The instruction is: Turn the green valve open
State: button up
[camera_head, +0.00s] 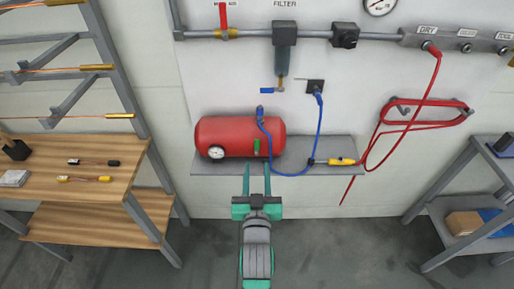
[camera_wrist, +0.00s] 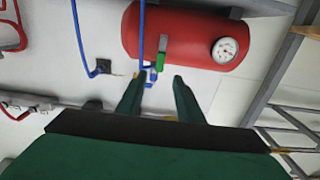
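The green valve (camera_head: 256,146) is a small handle at the right part of the front of a red tank (camera_head: 225,136), under a blue hose. In the head view the handle stands upright. In the wrist view the green valve (camera_wrist: 160,62) shows just beyond and between my fingertips, against the tank (camera_wrist: 190,35). My gripper (camera_head: 257,168) is open and empty, with its fingers pointing at the tank just below the valve. In the wrist view my gripper (camera_wrist: 160,80) has a clear gap between its fingers. They look apart from the valve.
The tank rests on a grey wall shelf (camera_head: 325,150) with a yellow tool (camera_head: 342,161). A blue hose (camera_head: 319,125) loops in front of the tank. A pressure gauge (camera_head: 216,152) sits left of the valve. A wooden bench (camera_head: 60,150) stands left; the floor between is clear.

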aim_at(257, 145)
jog(key=w, duration=0.9)
jog(key=shift+w, duration=0.4)
grip_shut()
